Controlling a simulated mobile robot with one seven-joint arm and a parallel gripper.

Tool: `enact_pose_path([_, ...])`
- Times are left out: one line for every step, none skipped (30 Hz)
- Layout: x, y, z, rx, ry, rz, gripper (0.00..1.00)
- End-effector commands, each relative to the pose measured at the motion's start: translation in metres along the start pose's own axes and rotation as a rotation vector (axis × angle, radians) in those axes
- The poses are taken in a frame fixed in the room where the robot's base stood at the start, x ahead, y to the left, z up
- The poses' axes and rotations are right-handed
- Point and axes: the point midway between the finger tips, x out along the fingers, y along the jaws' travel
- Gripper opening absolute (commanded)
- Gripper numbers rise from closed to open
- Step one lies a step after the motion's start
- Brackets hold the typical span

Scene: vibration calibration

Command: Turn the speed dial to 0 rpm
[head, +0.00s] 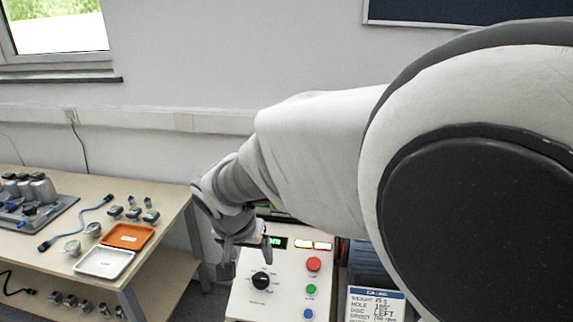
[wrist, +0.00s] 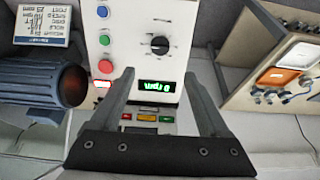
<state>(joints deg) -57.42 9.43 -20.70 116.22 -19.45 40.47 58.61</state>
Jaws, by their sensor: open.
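The speed dial (head: 261,281) is a round black knob on a white control panel (head: 285,268); it also shows in the wrist view (wrist: 160,45), upside down, with a pale mark toward its left side. My gripper (head: 247,258) is open and empty above the panel. In the wrist view its two fingertips (wrist: 158,76) are spread either side of the display, with the dial beyond them, apart from both fingers.
Red (head: 313,264), green (head: 311,289) and blue (head: 308,314) buttons sit right of the dial. A label card (head: 375,303) stands further right. A blue motor (wrist: 35,90) shows in the wrist view. A table at left holds orange (head: 128,236) and white (head: 104,262) trays.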

Motion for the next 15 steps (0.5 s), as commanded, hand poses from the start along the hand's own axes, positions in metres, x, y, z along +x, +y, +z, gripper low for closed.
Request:
enact_pose_path([0.015,0.002,0.001,0.002,-0.003,0.006,0.79])
enact_pose_path([0.021,0.002,0.001,0.002,-0.003,0.006,0.79])
enact_pose_path([0.03,0.001,0.001,0.002,-0.003,0.005,0.79])
enact_pose_path([0.037,0.001,0.001,0.0,-0.003,0.006,0.79])
enact_pose_path([0.043,0.001,0.001,0.0,-0.002,0.005,0.79])
enact_pose_path([0.052,0.001,0.001,0.001,-0.002,0.005,0.79])
enact_pose_path([0.059,0.001,0.001,0.002,-0.003,0.005,0.79])
enact_pose_path([0.065,0.002,0.001,0.003,-0.003,0.005,0.79])
enact_pose_path([0.074,0.002,0.001,0.002,-0.002,0.005,0.79])
enact_pose_path([0.08,0.002,0.001,0.001,-0.002,0.004,0.79])
enact_pose_path([0.085,0.001,0.001,0.001,-0.002,0.004,0.79])
enact_pose_path([0.093,0.001,0.001,0.001,-0.002,0.004,0.79])
enact_pose_path([0.098,0.001,0.001,0.002,-0.002,0.003,0.79])
enact_pose_path([0.102,0.002,0.001,0.003,-0.002,0.003,0.79])
enact_pose_path([0.108,0.001,0.001,0.002,-0.002,0.002,0.79])
